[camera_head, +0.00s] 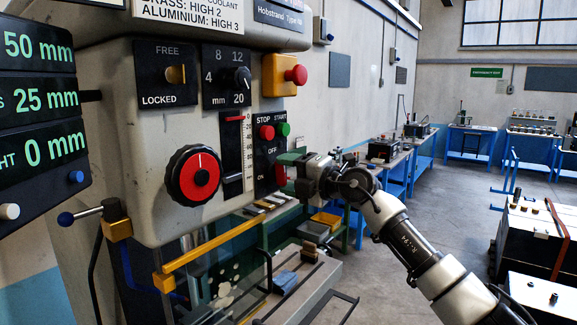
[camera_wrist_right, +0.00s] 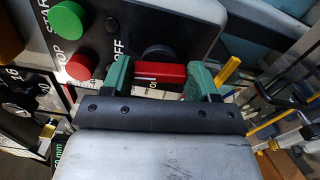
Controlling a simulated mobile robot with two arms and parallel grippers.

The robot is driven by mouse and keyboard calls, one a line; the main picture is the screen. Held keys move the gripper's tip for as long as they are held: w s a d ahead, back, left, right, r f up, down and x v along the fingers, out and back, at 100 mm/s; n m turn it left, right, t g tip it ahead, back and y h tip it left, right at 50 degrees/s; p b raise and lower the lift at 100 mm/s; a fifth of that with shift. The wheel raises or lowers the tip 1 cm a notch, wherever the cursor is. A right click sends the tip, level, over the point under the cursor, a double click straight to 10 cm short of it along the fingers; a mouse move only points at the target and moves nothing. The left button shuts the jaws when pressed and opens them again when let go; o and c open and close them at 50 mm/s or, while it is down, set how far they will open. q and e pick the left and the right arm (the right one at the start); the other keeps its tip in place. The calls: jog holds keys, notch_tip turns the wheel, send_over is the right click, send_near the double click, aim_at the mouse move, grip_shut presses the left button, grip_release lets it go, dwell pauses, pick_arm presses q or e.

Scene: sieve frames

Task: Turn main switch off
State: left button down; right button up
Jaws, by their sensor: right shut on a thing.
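The main switch is a red handle (camera_head: 280,175) on a dark control panel at the machine's right side, with OFF and ON labels beside it. In the right wrist view the red handle (camera_wrist_right: 160,72) lies across the picture between two green fingers. My right gripper (camera_head: 291,173) is shut on the handle, and its fingers partly cover it and the panel. In the wrist view OFF shows above the handle and part of ON shows below it. My left gripper is not in view.
A red stop button (camera_head: 266,132) and a green start button (camera_head: 283,129) sit just above the switch. A yellow box with a red knob (camera_head: 296,75) is higher up. A large red dial (camera_head: 194,175) is to the left. A yellow bar (camera_head: 215,245) runs below.

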jog(key=shift+m+p, duration=0.7)
jog(key=shift+m, duration=0.2)
jog(key=o, duration=0.9)
jog(key=shift+f, duration=0.1)
jog(key=b+v, duration=0.5)
jog(key=v, duration=0.6)
jog(key=shift+w, duration=0.1)
